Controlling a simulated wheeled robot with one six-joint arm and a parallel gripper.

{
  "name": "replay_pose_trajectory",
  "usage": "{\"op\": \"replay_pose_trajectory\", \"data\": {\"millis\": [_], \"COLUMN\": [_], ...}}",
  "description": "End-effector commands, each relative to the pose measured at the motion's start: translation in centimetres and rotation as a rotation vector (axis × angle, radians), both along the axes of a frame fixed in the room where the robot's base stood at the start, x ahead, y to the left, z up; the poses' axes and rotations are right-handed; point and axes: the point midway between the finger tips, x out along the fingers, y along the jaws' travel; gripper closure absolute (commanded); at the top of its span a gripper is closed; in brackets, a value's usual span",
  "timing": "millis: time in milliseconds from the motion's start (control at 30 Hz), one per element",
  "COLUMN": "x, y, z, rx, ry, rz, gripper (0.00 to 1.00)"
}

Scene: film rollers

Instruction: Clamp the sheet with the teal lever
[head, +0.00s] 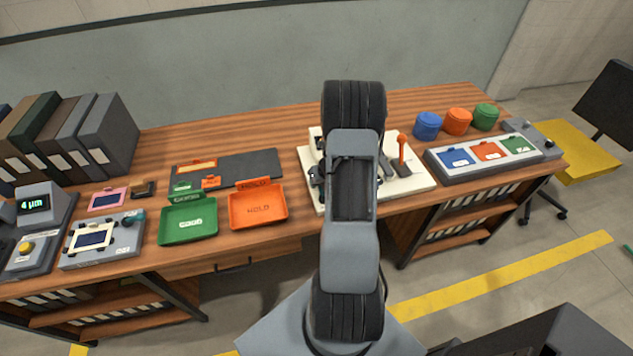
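A grey device (128,246) stands on the left part of the bench. On its top lies a dark blue sheet with a pale border (92,238), with small dark pieces at its corners. A teal knob (138,214), which looks like the teal lever's end, is at the device's back right corner. Whether it presses on the sheet is too small to tell. My arm rises through the middle of the view, well right of the device. My gripper is hidden behind the arm, so its fingers do not show.
A green tray (188,235) and an orange tray (258,218) stand right of the device. A display unit (38,203) is to its left, with binders (105,135) behind. A cream board (418,182) with an orange lever (402,150) is partly behind my arm.

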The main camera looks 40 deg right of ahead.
Motion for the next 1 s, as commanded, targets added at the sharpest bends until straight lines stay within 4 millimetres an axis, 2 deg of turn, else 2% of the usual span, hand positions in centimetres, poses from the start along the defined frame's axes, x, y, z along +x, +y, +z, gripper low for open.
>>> {"op": "replay_pose_trajectory", "data": {"millis": [600,633,867,1000], "x": [-0.02,-0.02,-0.03,-0.03], "y": [-0.31,-0.31,-0.22,-0.19], "z": [0.11,0.11,0.06,0.04], "rx": [-0.003,-0.003,-0.002,-0.001], "ry": [-0.002,-0.002,-0.001,-0.001], "rz": [-0.035,-0.035,-0.034,-0.033], "gripper": [1.00,0.66,0.44,0.44]}}
